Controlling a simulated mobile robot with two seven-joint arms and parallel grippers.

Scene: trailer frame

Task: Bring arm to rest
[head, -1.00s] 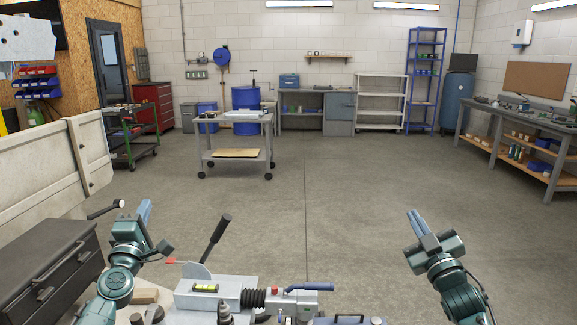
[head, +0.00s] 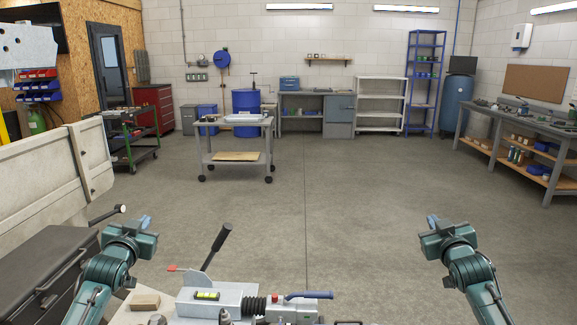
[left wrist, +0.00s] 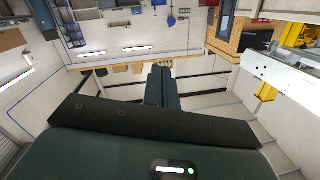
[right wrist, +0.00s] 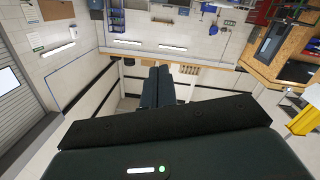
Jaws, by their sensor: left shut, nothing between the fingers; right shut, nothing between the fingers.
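My left gripper (head: 146,221) is raised at the lower left of the head view, above and left of the trailer coupling (head: 245,301). Its two fingers lie together in the left wrist view (left wrist: 158,87), with nothing between them. My right gripper (head: 432,220) is raised at the lower right of the head view, over open floor. Its fingers also lie together and empty in the right wrist view (right wrist: 158,86). Neither gripper touches anything that I can see.
A lever with a black handle (head: 217,246) stands up from the coupling between my arms. A dark drawer cabinet (head: 45,262) and a pale trailer side panel (head: 45,175) are at the left. A wheeled cart (head: 236,150) stands further back. The floor (head: 350,190) in the middle is clear.

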